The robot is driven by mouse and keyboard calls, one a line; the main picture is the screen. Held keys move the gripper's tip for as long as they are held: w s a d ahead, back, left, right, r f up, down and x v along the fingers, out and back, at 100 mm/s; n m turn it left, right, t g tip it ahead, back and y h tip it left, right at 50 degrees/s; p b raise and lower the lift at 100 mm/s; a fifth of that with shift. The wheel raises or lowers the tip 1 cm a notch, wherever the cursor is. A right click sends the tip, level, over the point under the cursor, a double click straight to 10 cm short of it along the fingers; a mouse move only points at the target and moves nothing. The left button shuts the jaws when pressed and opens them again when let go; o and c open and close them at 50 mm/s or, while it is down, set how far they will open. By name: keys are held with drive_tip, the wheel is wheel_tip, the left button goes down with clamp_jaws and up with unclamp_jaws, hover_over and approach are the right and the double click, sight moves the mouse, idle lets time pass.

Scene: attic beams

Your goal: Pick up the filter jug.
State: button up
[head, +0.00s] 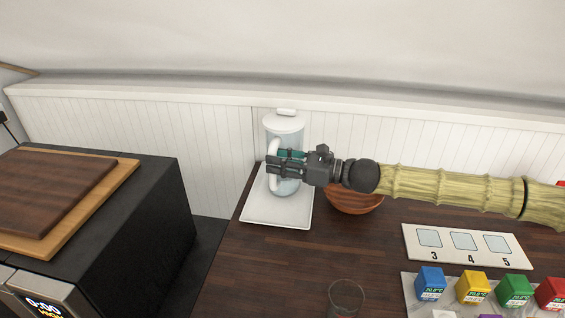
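The filter jug (283,124) has a white lid, a clear body and a white handle on its left-front side. It stands upright on a white tray (262,215) at the back left of the dark wooden counter. My gripper (272,163) comes in from the right and lies across the front of the jug, with its fingertips at the handle. The fingers hide part of the handle and body. I cannot tell whether they are closed on the handle or just around it.
A brown bowl (353,201) sits under my arm, right of the tray. A clear glass (346,299) is at the front. A numbered card (466,258) and several coloured blocks (473,287) lie at right. A black appliance with cutting boards (60,195) stands left.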

drive_tip(key=shift+a, duration=0.1)
clamp_jaws()
drive_tip(key=shift+r, duration=0.15)
